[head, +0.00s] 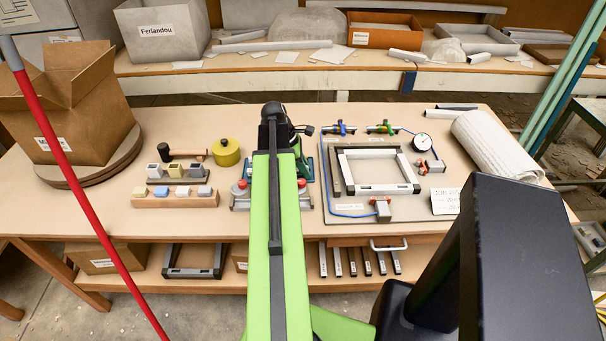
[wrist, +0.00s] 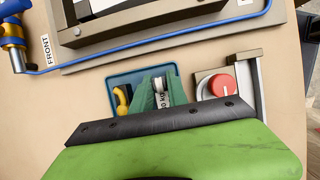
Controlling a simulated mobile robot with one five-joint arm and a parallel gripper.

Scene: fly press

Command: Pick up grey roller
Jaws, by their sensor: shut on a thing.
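My gripper (wrist: 160,88) points down over a small blue tray (wrist: 118,80) in the wrist view. Its green fingers are shut on a narrow grey-white piece, which I take to be the grey roller (wrist: 159,84). Only its upper part shows between the fingers; the rest is hidden by them and by the dark edge of my gripper. I cannot tell whether it still touches the tray. A yellow-handled tool (wrist: 122,97) stands in the tray just left of the fingers. In the head view, my arm hides most of the tray and the roller.
A red-knobbed block (wrist: 220,84) stands close right of the tray. A grey frame (head: 376,172) lies on a board to the right, with a blue cord along its edge. A yellow pot (head: 226,153) and small coloured blocks stand left of my arm.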

